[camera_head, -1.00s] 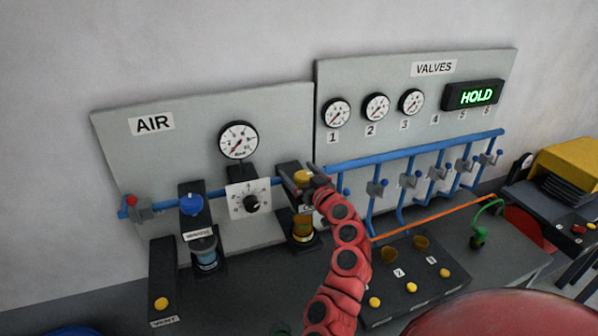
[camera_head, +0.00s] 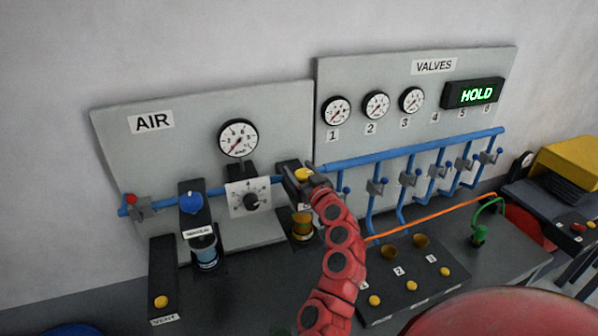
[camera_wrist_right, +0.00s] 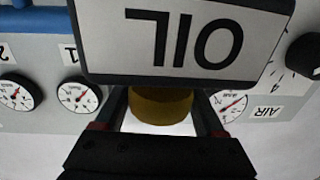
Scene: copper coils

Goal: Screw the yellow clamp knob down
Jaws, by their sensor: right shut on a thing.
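The yellow clamp knob (camera_head: 303,174) sits on top of the black holder of the oil unit, whose amber bowl (camera_head: 302,224) hangs below. My right gripper (camera_head: 306,183) is at the knob from the front right. In the right wrist view, upside down, the yellow knob (camera_wrist_right: 160,106) lies between the two dark fingers of my right gripper (camera_wrist_right: 158,114), which is shut on it. The OIL label (camera_wrist_right: 185,36) fills the top of that view. The fingers partly hide the knob in the head view. My left gripper is not in view.
A blue knob (camera_head: 191,202) on a similar unit and a black dial (camera_head: 250,201) stand to the left. The blue pipe (camera_head: 405,153) runs to the right. A black box (camera_head: 415,275) with yellow buttons is at lower right. Gauges (camera_head: 237,138) hang on the panels behind.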

